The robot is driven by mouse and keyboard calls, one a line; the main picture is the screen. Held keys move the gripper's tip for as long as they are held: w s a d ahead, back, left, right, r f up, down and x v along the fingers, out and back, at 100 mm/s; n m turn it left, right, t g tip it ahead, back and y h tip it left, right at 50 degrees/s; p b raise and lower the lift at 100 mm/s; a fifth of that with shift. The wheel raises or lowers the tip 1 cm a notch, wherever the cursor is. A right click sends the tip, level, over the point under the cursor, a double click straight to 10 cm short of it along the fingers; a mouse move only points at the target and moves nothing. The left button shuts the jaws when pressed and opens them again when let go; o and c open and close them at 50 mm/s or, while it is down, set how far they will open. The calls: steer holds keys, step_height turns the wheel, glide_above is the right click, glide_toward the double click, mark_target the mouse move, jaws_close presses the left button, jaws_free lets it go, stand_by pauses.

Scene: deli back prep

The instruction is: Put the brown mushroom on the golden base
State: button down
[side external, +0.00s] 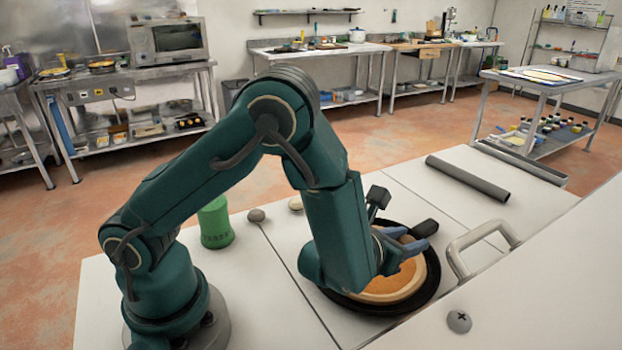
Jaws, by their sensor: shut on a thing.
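The golden base (388,285) is a round, orange-topped disc with a pale rim, lying in a black round pan on the white worktop. My gripper (408,241) is low over the far right part of the base, with its fingers closed around a small brownish piece (407,239). I take this piece to be the brown mushroom; the fingers hide most of it. I cannot tell whether it touches the base. My arm hides the left part of the base and pan.
A green cup-like container (215,224), a grey-brown round piece (256,215) and a cream round piece (295,203) sit left of my forearm. A dark grey cylinder (467,179) lies at the back. A metal handle (480,245) stands right of the pan.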

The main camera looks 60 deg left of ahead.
steer(key=shift+f, duration=2.15)
steer(key=shift+c, duration=2.3)
jaws_free()
steer(key=shift+f, duration=0.1)
